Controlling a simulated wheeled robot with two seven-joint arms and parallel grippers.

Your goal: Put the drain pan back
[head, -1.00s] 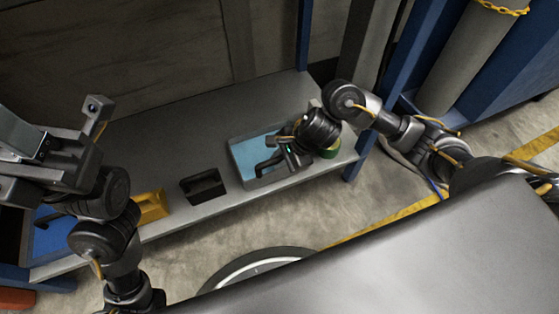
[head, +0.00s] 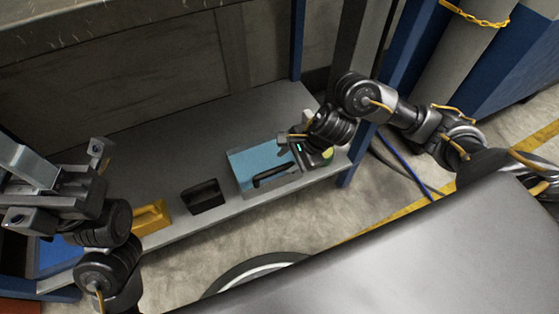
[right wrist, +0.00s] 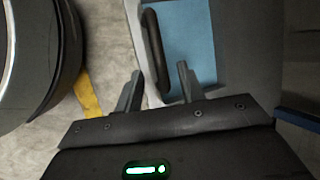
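The drain pan looks to be the shallow light-blue tray (head: 242,159) with a black bar handle (head: 272,175), lying on the grey shelf (head: 140,150). In the right wrist view the pan's blue surface (right wrist: 190,40) and handle (right wrist: 153,50) show just beyond the fingertips. My right gripper (head: 284,143) is at the pan's right end.
A black open-topped holder (head: 203,198) and a yellow one (head: 152,217) stand left of the pan. A blue bin (head: 55,256) is at the far left. A blue post (head: 362,148) rises by the shelf's right end. A round yellow-green item (head: 327,153) is beside my right gripper.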

